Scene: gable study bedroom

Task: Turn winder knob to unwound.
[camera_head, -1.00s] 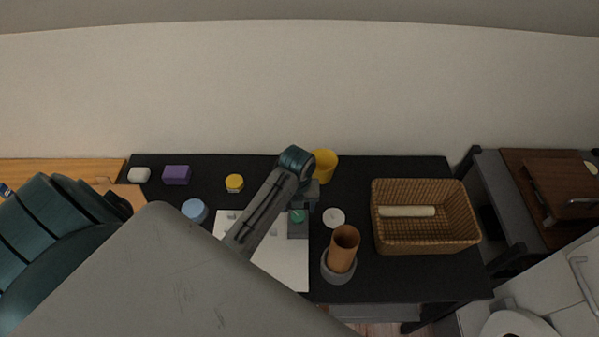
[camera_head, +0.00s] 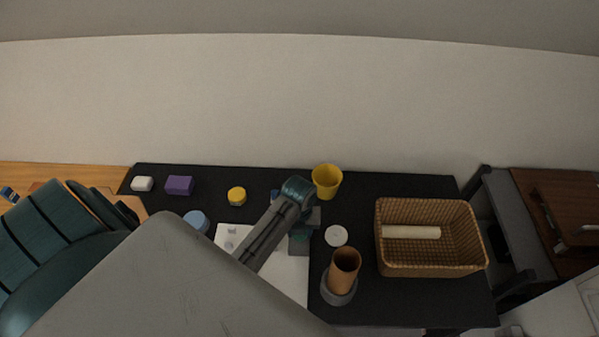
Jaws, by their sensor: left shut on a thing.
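A small grey block (camera_head: 298,250) stands at the right edge of a white sheet on the black table. A teal knob (camera_head: 301,237), which I take as the winder knob, shows in part on top of it. My left gripper (camera_head: 308,222) comes down over the block from its far side and is shut on the knob. The jaws and wrist hide most of the knob, so I cannot see how far it is turned. My right gripper is not in view.
A yellow cup (camera_head: 327,181) stands close behind the gripper. A white disc (camera_head: 336,236) and a brown cup in a grey holder (camera_head: 343,272) are close on the right. A wicker basket (camera_head: 431,264) stands farther right. My left arm covers the table's near left.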

